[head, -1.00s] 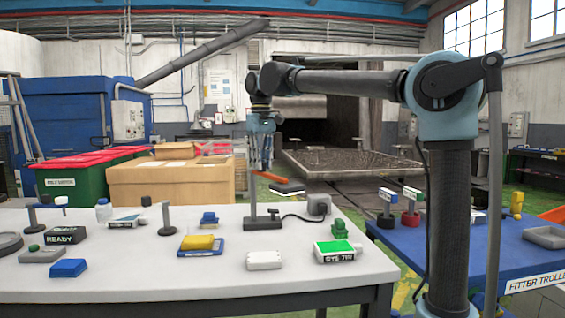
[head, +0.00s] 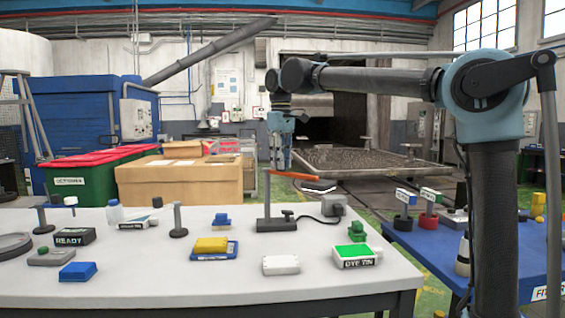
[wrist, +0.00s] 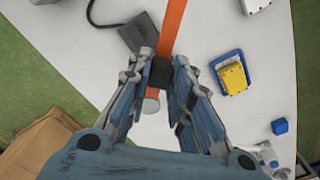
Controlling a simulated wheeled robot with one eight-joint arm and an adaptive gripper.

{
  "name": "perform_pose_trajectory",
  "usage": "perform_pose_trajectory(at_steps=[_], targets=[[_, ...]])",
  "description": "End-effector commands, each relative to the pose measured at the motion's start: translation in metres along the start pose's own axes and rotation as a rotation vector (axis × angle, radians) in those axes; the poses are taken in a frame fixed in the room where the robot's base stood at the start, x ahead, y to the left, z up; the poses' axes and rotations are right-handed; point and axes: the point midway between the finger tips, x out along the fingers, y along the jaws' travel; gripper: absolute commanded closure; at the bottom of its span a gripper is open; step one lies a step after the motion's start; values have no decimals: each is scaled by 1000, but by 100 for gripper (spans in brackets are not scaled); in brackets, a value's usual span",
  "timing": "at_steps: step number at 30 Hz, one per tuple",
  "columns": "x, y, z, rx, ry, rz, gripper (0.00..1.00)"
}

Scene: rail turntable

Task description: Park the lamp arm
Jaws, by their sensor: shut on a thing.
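The lamp stand has a dark base (head: 277,225) and an upright post on the grey table. The orange lamp arm (head: 297,175) stretches to the right near the post's top. In the wrist view the orange bar (wrist: 173,25) runs from the top edge down to a dark block (wrist: 161,75), with a pale cylinder end (wrist: 151,105) just below. My gripper (head: 281,164) points down beside the post top. In the wrist view my gripper (wrist: 162,73) is shut on the dark block of the lamp arm. The lamp base (wrist: 138,33) shows below the bar there.
A grey box (head: 334,205) is cabled to the base. The blue trolley (head: 420,245) is at right. Air above the table is mostly clear.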

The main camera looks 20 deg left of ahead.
Motion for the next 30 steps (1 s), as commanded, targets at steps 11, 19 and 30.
perform_pose_trajectory(at_steps=[11, 19, 30], targets=[[0, 1, 0, 0, -2, 3, 60], [-1, 0, 0, -1, -2, 2, 60], [-48, -2, -1, -2, -2, 2, 60]])
